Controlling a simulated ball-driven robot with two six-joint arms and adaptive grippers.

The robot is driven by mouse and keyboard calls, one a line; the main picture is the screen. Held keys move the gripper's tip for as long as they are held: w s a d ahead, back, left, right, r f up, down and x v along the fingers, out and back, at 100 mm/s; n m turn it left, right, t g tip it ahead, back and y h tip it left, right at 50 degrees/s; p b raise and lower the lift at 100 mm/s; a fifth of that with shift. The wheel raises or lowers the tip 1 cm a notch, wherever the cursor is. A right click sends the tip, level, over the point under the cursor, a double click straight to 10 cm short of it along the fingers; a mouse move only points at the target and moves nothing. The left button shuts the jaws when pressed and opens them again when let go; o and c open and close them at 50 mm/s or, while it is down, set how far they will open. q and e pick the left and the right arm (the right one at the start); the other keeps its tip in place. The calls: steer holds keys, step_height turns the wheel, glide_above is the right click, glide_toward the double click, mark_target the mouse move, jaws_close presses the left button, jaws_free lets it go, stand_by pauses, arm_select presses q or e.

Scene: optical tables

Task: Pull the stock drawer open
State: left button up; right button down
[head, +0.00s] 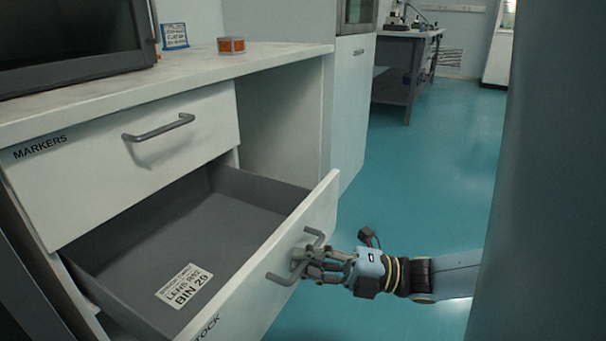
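The stock drawer (262,268) stands well open below the closed markers drawer. Its grey inside shows, with a white "BIN 29" label (184,286) on the floor of it. The word "STOCK" is partly cut off at the lower edge of its front. My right gripper (302,262) comes in from the right, with its fingers around the grey bar handle (284,279) of the stock drawer. The fingers look closed on the bar. My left gripper is out of view.
The markers drawer (75,185) is shut, its handle (158,129) sticking out. On the white counter (290,52) are a dark-screened device (68,32), a small orange box (231,45) and a blue-framed card (174,36). Blue floor (425,175) is clear right of the drawer.

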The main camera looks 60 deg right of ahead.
steer(key=c, duration=2)
jaws_free()
steer(key=o, duration=0.4)
steer(key=shift+c, duration=0.2)
steer(key=shift+s, duration=0.1)
steer(key=v, duration=1.2)
steer(key=shift+d, duration=0.1)
